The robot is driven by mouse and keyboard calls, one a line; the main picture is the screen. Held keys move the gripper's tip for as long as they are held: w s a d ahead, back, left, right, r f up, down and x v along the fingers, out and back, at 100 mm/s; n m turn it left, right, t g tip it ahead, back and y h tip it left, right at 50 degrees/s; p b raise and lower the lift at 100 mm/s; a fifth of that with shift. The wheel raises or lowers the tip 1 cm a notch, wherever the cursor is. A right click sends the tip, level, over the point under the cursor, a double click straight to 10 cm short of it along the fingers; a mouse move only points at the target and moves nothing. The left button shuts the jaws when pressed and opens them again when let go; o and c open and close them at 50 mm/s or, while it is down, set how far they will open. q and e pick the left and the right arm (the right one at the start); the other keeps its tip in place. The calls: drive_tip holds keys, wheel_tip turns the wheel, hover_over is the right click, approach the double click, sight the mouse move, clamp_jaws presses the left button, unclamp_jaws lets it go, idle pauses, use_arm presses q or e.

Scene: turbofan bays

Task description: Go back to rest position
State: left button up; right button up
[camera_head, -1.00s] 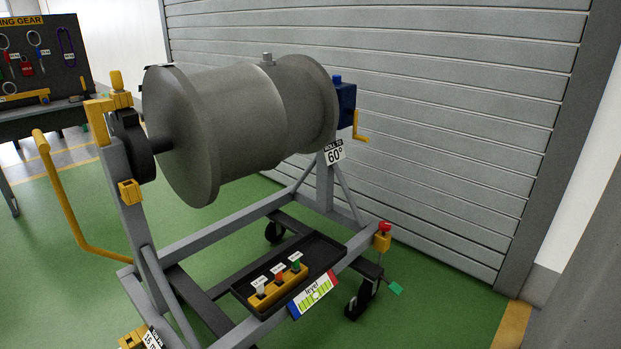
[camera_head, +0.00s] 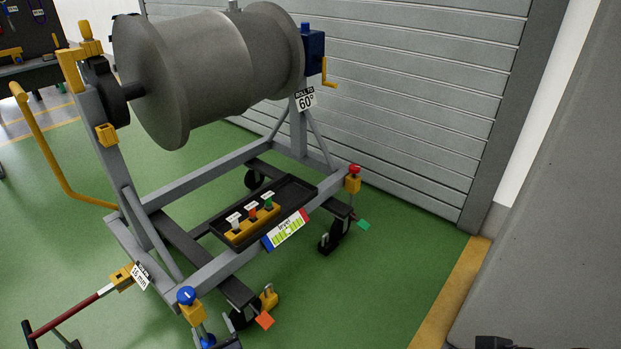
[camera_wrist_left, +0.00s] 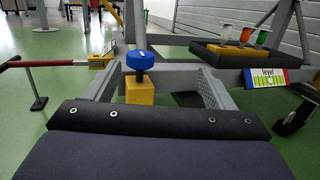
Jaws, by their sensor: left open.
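My left gripper (camera_head: 210,338) is at the bottom edge of the head view, just below a blue round knob (camera_head: 187,295) on a yellow block. In the left wrist view my left gripper (camera_wrist_left: 162,74) is open, with its two grey fingers apart. The blue knob (camera_wrist_left: 139,60) and its yellow block (camera_wrist_left: 139,90) appear between the fingers, and the fingers do not appear closed on them. I cannot tell how far beyond the fingertips the knob stands. My right gripper cannot be made out; only a dark piece shows at the bottom right edge of the head view.
The grey wheeled stand (camera_head: 225,162) carries a large grey cylinder (camera_head: 215,70) and a black tray (camera_head: 300,190). A red bar (camera_head: 80,312) sticks out at lower left. A grey wall (camera_head: 540,200) is at right. Green floor (camera_head: 360,300) is clear at the lower middle.

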use_arm(q)
drive_tip(key=w+d+r+m+t+h, duration=0.1)
drive_tip(key=w+r+m+t+h, duration=0.2)
drive_tip(key=r, duration=0.3)
drive_tip(key=w+d+r+m+t+h, duration=0.1)
drive_tip(key=w+r+m+t+h, duration=0.2)
drive_tip(key=r, duration=0.4)
drive_tip(key=s+d+r+m+g+h, duration=0.2)
drive_tip(key=d+r+m+g+h, duration=0.25)
drive_tip(key=r+m+h, duration=0.6)
drive_tip(key=s+d+r+m+g+h, duration=0.1)
drive_tip(key=d+r+m+g+h, duration=0.2)
drive_tip(key=d+r+m+h, duration=0.7)
drive_tip(key=s+d+r+m+g+h, duration=0.1)
drive_tip(key=s+r+m+g, duration=0.2)
drive_tip(key=s+m+g, duration=0.3)
drive_tip(key=s+d+r+m+g, duration=0.2)
drive_tip(key=s+r+m+g, duration=0.15)
drive_tip(key=s+g, duration=0.4)
drive_tip(key=s+a+m+t+y, duration=0.2)
drive_tip(key=s+a+m+y, duration=0.1)
drive_tip(key=s+a+y, duration=0.4)
drive_tip(key=s+a+m+t+y, duration=0.2)
drive_tip(key=s+a+y, duration=0.3)
drive_tip(key=s, duration=0.4)
wheel_tip(320, 180, up, 21)
drive_tip(key=y+p, duration=0.1)
drive_tip(key=p, duration=2)
drive_tip(key=shift+d+p, duration=0.3)
drive_tip(key=shift+d, duration=0.05)
